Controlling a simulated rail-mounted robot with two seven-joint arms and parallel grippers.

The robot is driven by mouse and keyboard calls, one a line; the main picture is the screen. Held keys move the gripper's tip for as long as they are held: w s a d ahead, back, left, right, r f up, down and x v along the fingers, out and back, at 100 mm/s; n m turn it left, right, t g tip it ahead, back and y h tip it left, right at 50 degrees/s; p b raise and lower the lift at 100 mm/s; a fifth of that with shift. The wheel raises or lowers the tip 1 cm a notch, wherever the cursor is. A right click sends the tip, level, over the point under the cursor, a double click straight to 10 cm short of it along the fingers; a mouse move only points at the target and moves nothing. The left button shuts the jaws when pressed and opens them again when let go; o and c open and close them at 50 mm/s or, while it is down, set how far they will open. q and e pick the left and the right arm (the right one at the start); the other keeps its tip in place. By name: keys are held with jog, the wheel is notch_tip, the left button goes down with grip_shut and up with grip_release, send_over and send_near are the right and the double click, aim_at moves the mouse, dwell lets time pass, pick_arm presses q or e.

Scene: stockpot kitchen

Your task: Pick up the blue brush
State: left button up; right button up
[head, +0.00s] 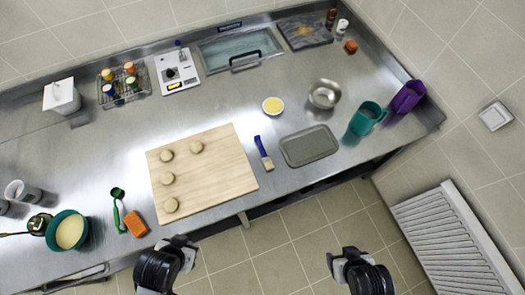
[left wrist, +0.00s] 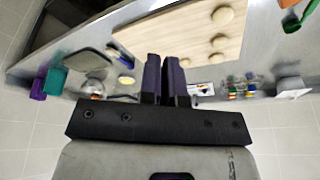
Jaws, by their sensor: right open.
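The blue brush (head: 261,146) lies on the steel counter in the head view, between the wooden board and the grey tray. Its blue handle points away from me and its pale bristle end points toward the front edge. My right gripper (head: 348,256) is open and empty, in front of the counter to the right of the brush.
The wooden board (head: 220,175) with several round buns is left of the brush; the grey tray (head: 309,146) is right of it. A small yellow-filled bowl (head: 273,106) and a metal bowl (head: 324,94) stand behind. An orange sponge (head: 136,223) lies near the front edge.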

pick_arm(q)
jog(key=o, duration=1.1)
jog(key=shift+d, duration=0.15)
